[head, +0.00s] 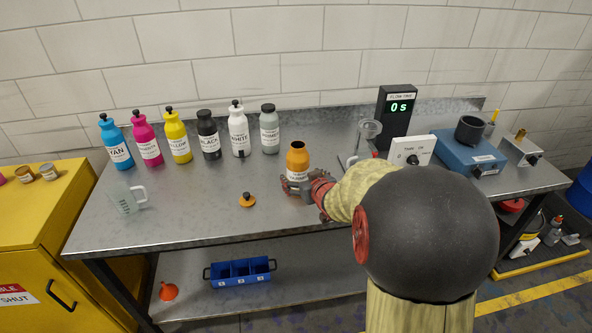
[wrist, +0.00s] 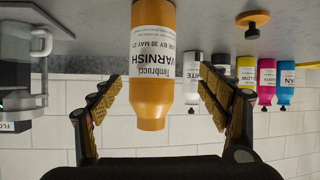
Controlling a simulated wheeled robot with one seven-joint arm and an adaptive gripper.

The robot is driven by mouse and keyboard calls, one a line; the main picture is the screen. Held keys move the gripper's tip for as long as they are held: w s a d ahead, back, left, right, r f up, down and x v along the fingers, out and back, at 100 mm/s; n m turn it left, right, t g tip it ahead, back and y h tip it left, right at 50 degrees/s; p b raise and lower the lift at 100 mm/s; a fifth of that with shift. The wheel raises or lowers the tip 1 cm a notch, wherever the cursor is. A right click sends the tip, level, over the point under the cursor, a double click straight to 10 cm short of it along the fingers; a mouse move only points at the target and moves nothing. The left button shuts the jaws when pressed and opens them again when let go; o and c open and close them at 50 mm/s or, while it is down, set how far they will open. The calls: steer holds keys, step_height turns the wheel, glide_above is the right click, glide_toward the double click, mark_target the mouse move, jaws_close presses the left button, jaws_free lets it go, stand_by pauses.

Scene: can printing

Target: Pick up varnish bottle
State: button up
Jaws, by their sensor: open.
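The varnish bottle (head: 297,160) is orange with a white label and has no cap on it. It stands upright on the metal table in the head view, at the front of my gripper (head: 310,188). In the wrist view the picture is upside down, and the bottle (wrist: 152,95) sits between the two open fingers of my gripper (wrist: 160,98). A gap shows on each side between finger and bottle. An orange and black cap (head: 248,200) lies on the table to the left of the bottle.
Cyan (head: 115,142), magenta, yellow, black, white and grey bottles stand in a row behind. A clear beaker (head: 128,199) stands at the left. A black timer (head: 394,112) reading 0 s, a white switch box (head: 412,150) and a blue device (head: 468,152) stand at the right.

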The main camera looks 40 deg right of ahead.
mark_target(298, 176)
steer(key=shift+s+d+f+t, duration=0.2)
steer(key=shift+d+f+t, duration=0.2)
steer(key=shift+d+f, duration=0.75)
steer(key=shift+w+f, duration=0.15)
steer(key=shift+f, duration=0.2)
steer(key=b+x, duration=0.1)
steer(key=x, duration=0.1)
steer(key=b+x, duration=0.1)
steer(key=x, duration=0.1)
steer(key=b+x, duration=0.1)
steer(key=x, duration=0.1)
steer(key=shift+w+a+f, duration=0.2)
steer(key=shift+w, duration=0.25)
steer(key=shift+w+d, duration=0.1)
steer(key=shift+w, duration=0.2)
steer(key=c, duration=2)
steer(key=shift+r, duration=0.15)
jaws_close()
steer(key=shift+r, duration=0.1)
